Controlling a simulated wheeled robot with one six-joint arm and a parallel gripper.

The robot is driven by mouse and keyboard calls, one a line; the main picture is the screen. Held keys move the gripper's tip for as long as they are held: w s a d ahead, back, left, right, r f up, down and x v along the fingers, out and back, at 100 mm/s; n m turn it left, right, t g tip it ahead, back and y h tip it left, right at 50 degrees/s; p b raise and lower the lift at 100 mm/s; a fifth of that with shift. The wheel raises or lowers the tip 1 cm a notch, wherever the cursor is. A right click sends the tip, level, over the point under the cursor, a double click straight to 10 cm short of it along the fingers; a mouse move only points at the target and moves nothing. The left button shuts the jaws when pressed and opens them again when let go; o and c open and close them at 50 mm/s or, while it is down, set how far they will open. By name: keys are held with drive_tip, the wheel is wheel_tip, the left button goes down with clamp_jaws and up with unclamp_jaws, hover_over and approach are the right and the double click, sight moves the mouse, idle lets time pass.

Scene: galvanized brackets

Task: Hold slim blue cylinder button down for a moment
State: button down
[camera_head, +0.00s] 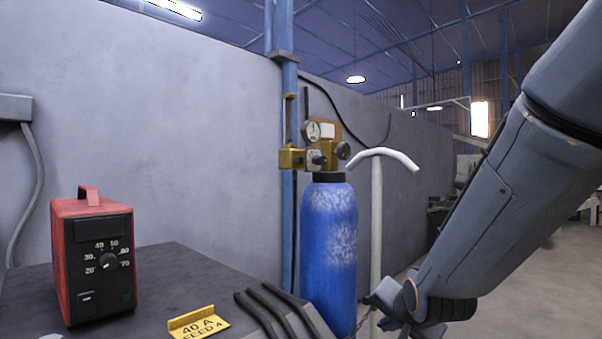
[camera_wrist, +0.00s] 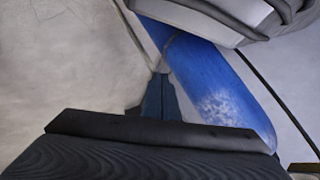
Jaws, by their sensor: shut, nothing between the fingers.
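A slim blue cylinder (camera_head: 329,240) with pale worn patches stands upright beside the dark bench in the head view. Brass fittings with round gauges (camera_head: 312,131) sit at its top. I cannot make out a distinct button on it. The cylinder also runs diagonally through the wrist view (camera_wrist: 215,82), behind and to the right of my gripper (camera_wrist: 159,77). My gripper's fingers are shut together and empty. In the head view my arm comes down from the upper right to just right of the cylinder's lower part. Whether the fingertips touch anything is unclear.
A red box with a numbered dial (camera_head: 94,255) stands on the dark bench (camera_head: 180,268). A white curved-top post (camera_head: 377,215) stands right of the cylinder. Open floor lies farther right.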

sight(299, 160)
drive_tip(key=w+a+r+m+t+y, duration=0.1)
drive_tip(key=w+a+r+m+t, duration=0.2)
drive_tip(key=r, duration=0.4)
drive_tip(key=w+a+r+m+t+y, duration=0.15)
drive_tip(key=w+r, duration=0.25)
drive_tip(key=r, duration=0.4)
drive_tip(key=a+r+m+t, duration=0.2)
drive_tip(key=r+m+t, duration=0.1)
drive_tip(key=r, duration=0.6)
drive_tip(key=a+r+m+t+y, duration=0.1)
drive_tip(key=a+r+m+t, duration=0.2)
drive_tip(key=r, duration=0.7)
drive_tip(key=shift+s+m+t, duration=0.4)
drive_tip(key=shift+m+t, duration=0.05)
drive_tip(key=shift+t, duration=0.3)
drive_tip(key=w+a, duration=0.5)
drive_tip(key=a, duration=0.2)
drive_tip(key=shift+w, duration=0.2)
drive_tip(key=shift+w+a+b, duration=0.5)
drive_tip(key=shift+a+b, duration=0.1)
drive_tip(key=shift+a, duration=0.05)
drive_tip(key=shift+s+d, duration=0.1)
drive_tip(key=shift+d, duration=0.05)
idle(1.6)
drive_tip(key=shift+s+d+b, duration=0.45)
drive_tip(key=shift+d+b, duration=0.15)
